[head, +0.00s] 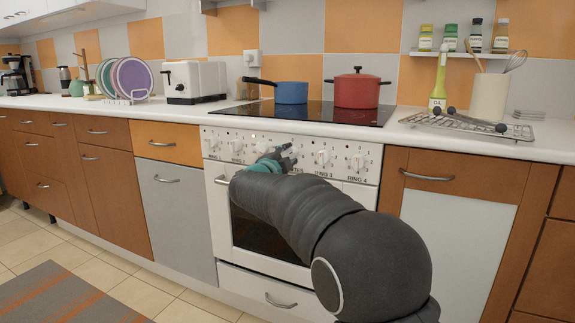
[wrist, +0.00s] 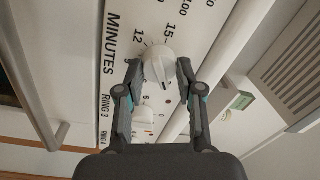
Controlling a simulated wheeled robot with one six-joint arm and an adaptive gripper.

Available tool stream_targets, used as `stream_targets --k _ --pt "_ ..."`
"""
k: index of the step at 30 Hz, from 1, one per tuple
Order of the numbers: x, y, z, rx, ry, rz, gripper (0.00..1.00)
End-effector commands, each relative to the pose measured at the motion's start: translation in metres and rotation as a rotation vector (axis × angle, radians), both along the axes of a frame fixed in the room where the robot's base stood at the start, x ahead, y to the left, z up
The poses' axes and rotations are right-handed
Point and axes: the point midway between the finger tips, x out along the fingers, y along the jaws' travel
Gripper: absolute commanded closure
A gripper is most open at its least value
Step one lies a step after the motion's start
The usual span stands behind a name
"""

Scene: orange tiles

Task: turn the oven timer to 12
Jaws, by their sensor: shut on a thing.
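My gripper (wrist: 158,64) is shut on the knob, one finger on each side. A small dark mark shows on the knob's lower part; I cannot tell for sure which number it points at. In the head view my gripper (head: 284,156) is at the middle of the oven's panel (head: 222,133), and the timer knob is hidden behind it.
Other white knobs, such as one for a ring (head: 322,157), stand along the panel on both sides. The oven door handle (head: 221,180) runs below. A blue pan (head: 291,93) and a red pot (head: 357,91) stand on the black hob above.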

Motion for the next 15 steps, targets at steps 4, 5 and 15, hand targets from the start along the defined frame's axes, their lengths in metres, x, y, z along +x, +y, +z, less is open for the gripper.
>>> stream_targets --k 4,5,15 --pt "0.0003 0.0002 -0.0042 0.132 -0.049 0.0 0.98" --pt "0.0004 0.0002 -0.004 0.159 -0.059 0.001 0.98" --pt "0.0005 0.0007 -0.0035 0.461 -0.17 0.0 0.98"
